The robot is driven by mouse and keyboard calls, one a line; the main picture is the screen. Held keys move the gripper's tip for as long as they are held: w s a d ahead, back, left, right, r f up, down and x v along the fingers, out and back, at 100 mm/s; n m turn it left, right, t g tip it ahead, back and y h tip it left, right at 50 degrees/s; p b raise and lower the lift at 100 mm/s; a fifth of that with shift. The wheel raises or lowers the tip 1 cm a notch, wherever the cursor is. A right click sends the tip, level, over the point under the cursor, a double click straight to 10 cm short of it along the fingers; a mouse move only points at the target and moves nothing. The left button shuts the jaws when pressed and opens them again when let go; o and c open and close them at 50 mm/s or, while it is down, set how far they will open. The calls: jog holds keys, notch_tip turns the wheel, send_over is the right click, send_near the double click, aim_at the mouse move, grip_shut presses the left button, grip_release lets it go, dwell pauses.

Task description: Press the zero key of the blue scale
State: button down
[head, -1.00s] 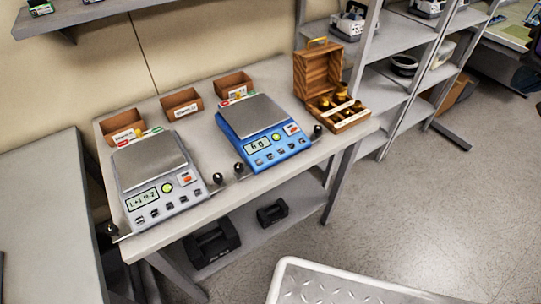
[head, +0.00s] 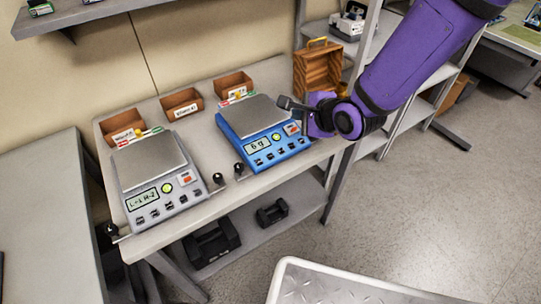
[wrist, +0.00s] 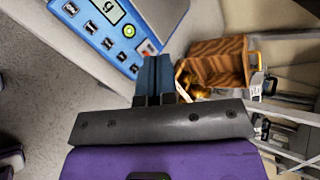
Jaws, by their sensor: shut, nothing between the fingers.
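The blue scale (head: 262,140) stands on the table with a grey weighing plate. Its display (head: 257,146) reads what looks like "6 g". The scale also shows at the upper left of the wrist view (wrist: 85,45), with the green round button (wrist: 129,31). My gripper (head: 284,103) is shut and empty, above the right part of the blue scale. In the wrist view its fingers (wrist: 153,75) are together. I cannot read the key labels.
A grey-white scale (head: 160,190) stands to the left. A wooden weight box (head: 317,68) stands open behind my gripper, also in the wrist view (wrist: 217,63). Small brown bins (head: 181,103) line the back. Dark knobs (head: 218,179) are at the table's front.

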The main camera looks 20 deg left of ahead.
jog(key=m+y, duration=0.2)
send_over(272, 162)
jog(key=s+d, duration=0.2)
jog(key=shift+g, duration=0.3)
jog(key=f, duration=0.4)
jog(key=shift+w+a+f, duration=0.2)
jog(key=shift+f, duration=0.2)
jog(key=shift+w+a+f, duration=0.25)
jog(key=shift+a+f, duration=0.05)
jog(key=shift+f, duration=1.1)
jog(key=shift+w+a+f, duration=0.25)
jog(key=shift+w+f, duration=0.05)
jog(key=shift+f, duration=1.15)
jog(key=shift+w+a+f, duration=0.25)
jog(key=shift+a+f, duration=0.05)
jog(key=shift+f, duration=1.1)
jog(key=shift+f, duration=0.1)
jog(key=shift+w+f, duration=0.1)
jog(key=shift+f, duration=0.2)
jog(key=shift+a+f, duration=0.15)
jog(key=shift+f, duration=0.15)
jog(key=shift+r, duration=0.75)
